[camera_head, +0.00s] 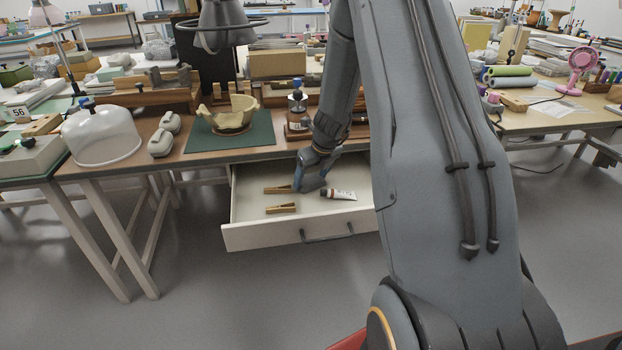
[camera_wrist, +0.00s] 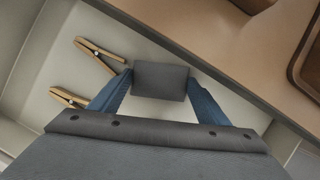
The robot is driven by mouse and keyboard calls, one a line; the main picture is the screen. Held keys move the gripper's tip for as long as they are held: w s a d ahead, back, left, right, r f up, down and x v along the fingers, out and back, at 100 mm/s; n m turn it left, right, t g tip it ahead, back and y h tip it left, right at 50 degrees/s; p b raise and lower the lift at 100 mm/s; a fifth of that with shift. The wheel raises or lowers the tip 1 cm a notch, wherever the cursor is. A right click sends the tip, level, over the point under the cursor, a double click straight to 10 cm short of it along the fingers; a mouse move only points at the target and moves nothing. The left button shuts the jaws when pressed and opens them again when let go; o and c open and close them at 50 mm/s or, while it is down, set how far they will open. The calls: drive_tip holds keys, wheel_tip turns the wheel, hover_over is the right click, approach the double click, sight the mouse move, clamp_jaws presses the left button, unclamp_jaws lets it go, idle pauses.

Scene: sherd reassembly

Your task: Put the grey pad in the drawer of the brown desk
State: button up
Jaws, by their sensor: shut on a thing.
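The brown desk (camera_head: 195,158) stands at the centre left in the head view. Its white drawer (camera_head: 290,237) is pulled open, and its pale floor shows in the wrist view (camera_wrist: 55,48). My gripper (camera_head: 312,182) is inside the drawer's outline, near the desk edge. In the wrist view my gripper (camera_wrist: 160,85) is shut on the dark grey pad (camera_wrist: 161,80), with one blue finger at each side of it. The pad hangs over the drawer floor; I cannot tell whether it touches it. In the head view the pad is hidden behind the gripper.
In the drawer lie two wooden clothes pegs (camera_head: 281,209) and a white tube (camera_head: 338,195). The desk top edge (camera_wrist: 215,65) runs close beside the pad.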

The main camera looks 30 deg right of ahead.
drive_tip(key=shift+f, duration=0.1)
drive_tip(key=o, duration=1.1)
drive_tip(key=shift+o, duration=0.2)
drive_tip(key=p+v, duration=0.3)
drive_tip(key=v, duration=0.8)
drive_tip(key=s+a+r+n+g, duration=0.1)
drive_tip(key=s+a+r+n, duration=0.2)
drive_tip(key=s+n, duration=0.7)
drive_tip(key=s+a+r+n+g, duration=0.2)
drive_tip(key=s+a+n, duration=0.2)
drive_tip(key=s+n, duration=0.6)
drive_tip(key=s+a+r+n+g, duration=0.1)
drive_tip(key=s+a+r+n, duration=0.2)
drive_tip(key=s+n, duration=0.7)
drive_tip(key=shift+s+a+r+n, duration=0.25)
drive_tip(key=shift+a+n, duration=0.45)
drive_tip(key=shift+n, duration=0.4)
